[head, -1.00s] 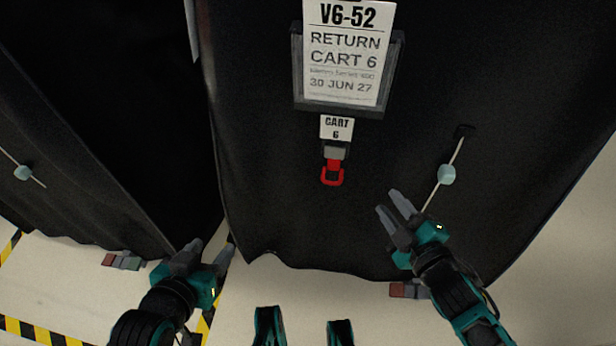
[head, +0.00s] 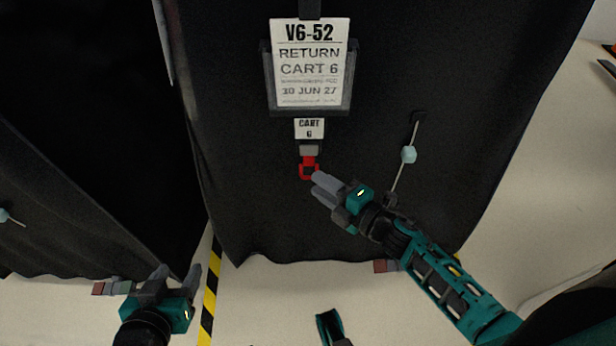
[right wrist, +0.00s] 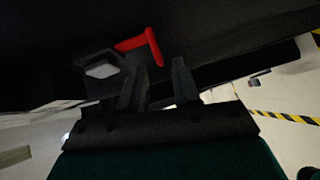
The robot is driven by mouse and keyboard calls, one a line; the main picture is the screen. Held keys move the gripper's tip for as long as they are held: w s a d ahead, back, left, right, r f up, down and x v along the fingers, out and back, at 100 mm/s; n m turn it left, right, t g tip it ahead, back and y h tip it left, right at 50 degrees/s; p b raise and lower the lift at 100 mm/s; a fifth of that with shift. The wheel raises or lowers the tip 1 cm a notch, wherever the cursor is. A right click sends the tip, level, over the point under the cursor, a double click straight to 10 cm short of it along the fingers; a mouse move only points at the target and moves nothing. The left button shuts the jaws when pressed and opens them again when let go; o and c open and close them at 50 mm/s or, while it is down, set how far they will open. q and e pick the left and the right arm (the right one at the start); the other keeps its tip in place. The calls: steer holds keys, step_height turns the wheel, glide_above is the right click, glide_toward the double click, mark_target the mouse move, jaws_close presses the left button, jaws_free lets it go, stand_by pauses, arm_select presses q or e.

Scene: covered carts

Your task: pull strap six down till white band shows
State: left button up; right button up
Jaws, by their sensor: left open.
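The strap for cart 6 hangs on the black cover under a small "CART 6" tag (head: 309,128). It has a grey buckle (head: 309,150) and a red pull loop (head: 308,162) below it. My right gripper (head: 319,185) is open, its fingertips beside the lower right of the red loop. In the right wrist view the red loop (right wrist: 148,42) lies just beyond the two parted fingers (right wrist: 161,68), its lower end over the gap between them. I cannot tell whether they touch. My left gripper (head: 177,270) is open and empty at the lower left.
A framed "RETURN CART 6" sign (head: 309,68) hangs above. A cord with a pale blue toggle (head: 408,154) hangs to the right, near my right arm. Another covered cart (head: 70,220) stands left. Striped tape (head: 209,300) marks the pale floor.

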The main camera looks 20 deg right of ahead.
mark_target(308, 177)
steer(key=shift+x, duration=2.3)
jaws_close()
steer(key=shift+f+b, duration=0.15)
steer(key=shift+b, duration=0.15)
